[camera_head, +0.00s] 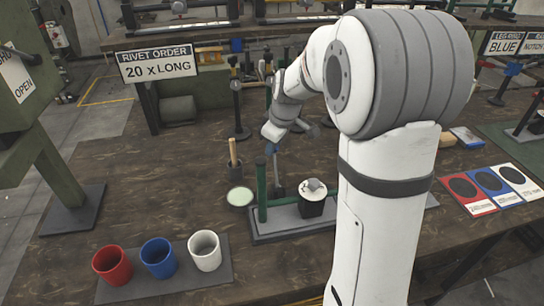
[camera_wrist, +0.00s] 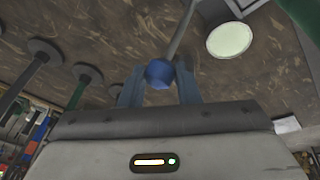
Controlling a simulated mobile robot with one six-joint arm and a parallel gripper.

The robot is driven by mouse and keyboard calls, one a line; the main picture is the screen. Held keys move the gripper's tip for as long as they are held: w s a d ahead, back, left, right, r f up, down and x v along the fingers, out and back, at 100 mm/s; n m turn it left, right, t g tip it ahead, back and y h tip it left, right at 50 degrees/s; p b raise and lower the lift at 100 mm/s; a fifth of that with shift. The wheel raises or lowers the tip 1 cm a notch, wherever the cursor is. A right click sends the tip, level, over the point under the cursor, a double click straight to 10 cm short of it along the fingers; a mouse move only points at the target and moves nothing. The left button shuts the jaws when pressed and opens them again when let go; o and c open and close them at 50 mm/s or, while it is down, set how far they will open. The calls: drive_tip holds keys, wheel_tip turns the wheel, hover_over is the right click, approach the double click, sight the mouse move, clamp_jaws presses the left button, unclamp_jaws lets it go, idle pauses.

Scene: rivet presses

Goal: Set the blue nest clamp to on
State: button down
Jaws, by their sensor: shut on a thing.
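The blue nest clamp shows as a round blue knob (camera_wrist: 159,73) on a thin grey rod in the wrist view. My gripper (camera_wrist: 160,84) is shut on this knob, with one finger on each side of it. In the head view my gripper (camera_head: 271,148) is small and partly hidden by my arm, at the top of a grey lever (camera_head: 278,182). The lever rises from a grey fixture base (camera_head: 270,229) with a green post (camera_head: 262,190) and a black block (camera_head: 312,204) carrying a silver part. The lever's exact tilt is hard to tell.
Red (camera_head: 112,265), blue (camera_head: 159,257) and white (camera_head: 205,250) cups stand on a dark mat at front left. A pale green disc (camera_head: 240,196) and a wooden-handled tool (camera_head: 234,162) are left of the fixture. Several upright stands are behind. Coloured cards (camera_head: 489,182) lie right.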

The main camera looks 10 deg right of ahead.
drive_tip(key=s+t+b, duration=0.1)
drive_tip(key=b, duration=0.2)
drive_tip(key=s+t+b, duration=0.2)
drive_tip(key=b, duration=0.1)
drive_tip(key=shift+s+r+b, duration=0.2)
drive_tip(key=shift+s+b, duration=0.1)
drive_tip(key=shift+b, duration=0.1)
drive_tip(key=shift+s+r+b, duration=0.15)
drive_tip(key=shift+s+b, duration=0.65)
drive_tip(key=shift+b, duration=0.05)
drive_tip(key=shift+s, duration=0.1)
drive_tip(key=c, duration=1.1)
unclamp_jaws()
drive_tip(key=shift+r, duration=0.15)
drive_tip(key=p+v, duration=0.1)
drive_tip(key=v, duration=0.6)
drive_tip(key=shift+s+r, duration=0.2)
